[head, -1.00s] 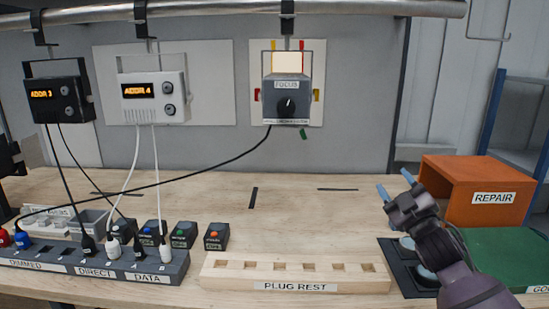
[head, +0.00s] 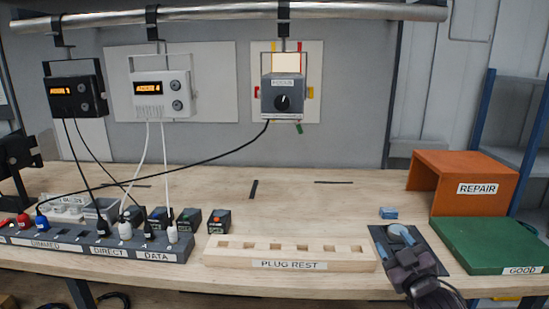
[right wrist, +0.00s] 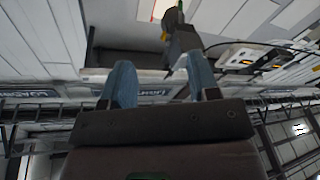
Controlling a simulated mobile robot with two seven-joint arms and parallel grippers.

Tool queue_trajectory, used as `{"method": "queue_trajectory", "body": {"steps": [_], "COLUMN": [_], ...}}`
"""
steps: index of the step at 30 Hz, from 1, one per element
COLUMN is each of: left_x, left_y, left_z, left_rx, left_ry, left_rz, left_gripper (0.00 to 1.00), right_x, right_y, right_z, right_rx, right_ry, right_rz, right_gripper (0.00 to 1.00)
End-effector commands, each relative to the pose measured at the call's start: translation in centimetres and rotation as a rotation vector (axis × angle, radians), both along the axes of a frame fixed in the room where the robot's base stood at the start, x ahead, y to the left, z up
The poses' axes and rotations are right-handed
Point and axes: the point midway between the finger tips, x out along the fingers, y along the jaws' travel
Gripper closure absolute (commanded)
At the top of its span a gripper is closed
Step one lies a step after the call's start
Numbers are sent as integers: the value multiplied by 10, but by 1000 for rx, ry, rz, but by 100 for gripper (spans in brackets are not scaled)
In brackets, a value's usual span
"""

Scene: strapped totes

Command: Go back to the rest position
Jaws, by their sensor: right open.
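My right gripper (head: 400,246) is low at the right of the head view, over the black mat (head: 382,240) between the plug rest and the green tray. In the right wrist view its two blue fingers (right wrist: 162,80) stand apart with nothing between them. My left gripper does not show. The plug rest (head: 225,258) is a pale wooden strip with a row of empty square holes. The grey focus unit (head: 283,98) hangs on the back panel, its black cable running left to the socket strip (head: 180,243).
The orange repair box (head: 425,165) and green tray marked good (head: 490,240) stand at the right. A small blue block (head: 388,213) lies behind the mat. Black (head: 75,97) and white (head: 160,95) units hang at the left. The table middle is clear.

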Motion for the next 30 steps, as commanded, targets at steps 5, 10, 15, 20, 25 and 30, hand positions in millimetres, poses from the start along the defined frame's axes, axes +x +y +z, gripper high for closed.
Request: {"method": "queue_trajectory", "body": {"steps": [5,10,15,20,25,30], "left_x": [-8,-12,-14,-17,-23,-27], "left_y": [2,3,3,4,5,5], "left_z": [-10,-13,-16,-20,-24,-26], "left_rx": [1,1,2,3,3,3], "left_ry": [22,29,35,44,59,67], "left_rz": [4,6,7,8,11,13], "left_gripper": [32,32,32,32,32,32], "right_x": [-52,-114,-184,-249,-298,-315], "right_y": [0,0,0,0,-3,-6], "right_z": [-84,-156,-217,-259,-286,-295], "right_rx": [98,189,264,313,335,336], "right_ry": [183,352,506,627,713,744], "right_rz": [-25,-65,-119,-176,-223,-239], "right_gripper": [45,45,45,45,45,45]}}
